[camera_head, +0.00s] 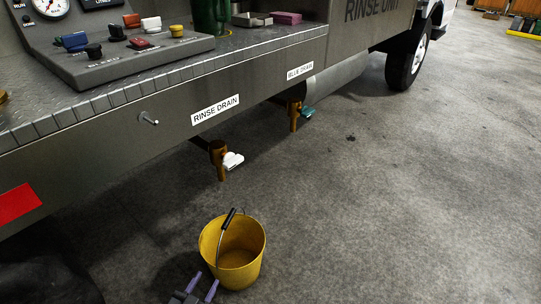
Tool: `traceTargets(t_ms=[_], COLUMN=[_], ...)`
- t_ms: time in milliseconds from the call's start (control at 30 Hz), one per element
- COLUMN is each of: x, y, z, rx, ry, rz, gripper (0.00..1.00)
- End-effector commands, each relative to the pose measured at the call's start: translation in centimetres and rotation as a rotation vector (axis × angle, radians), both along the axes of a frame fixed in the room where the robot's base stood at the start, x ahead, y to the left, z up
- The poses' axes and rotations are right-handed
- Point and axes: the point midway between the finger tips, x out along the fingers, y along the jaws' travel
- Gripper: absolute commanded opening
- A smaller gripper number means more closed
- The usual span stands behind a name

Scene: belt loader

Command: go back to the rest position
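My gripper (206,280) shows at the bottom edge of the view, with two purple fingers apart and nothing visible between them. It is in front of the lower left side of a yellow bucket (256,262); I cannot tell whether it touches it. The bucket stands upright on the floor and looks empty. Its wire handle with a black grip (229,218) is raised at the back left. The rest of my arm is mostly out of view.
Above the bucket, a brass drain pipe with a white handle (233,160) hangs below the RINSE DRAIN label (215,110). A second pipe with a teal handle (307,113) hangs under the truck's side (150,130). The grey floor (400,210) at right is clear.

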Motion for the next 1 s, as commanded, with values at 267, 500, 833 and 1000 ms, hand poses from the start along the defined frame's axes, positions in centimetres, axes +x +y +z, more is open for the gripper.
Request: traceTargets(t_ms=[267,500,833,1000], x=[4.0,8.9,12.2,11.5], y=[-0.9,-3.5,-10.1,-14.9], z=[2.5,6.9,15.3,19.9], rx=[0.060,0.148,0.247,0.253], ry=[0.156,0.374,0.676,0.803], rz=[0.014,0.060,0.199,0.278], gripper=[0.40,0.40,0.40,0.40])
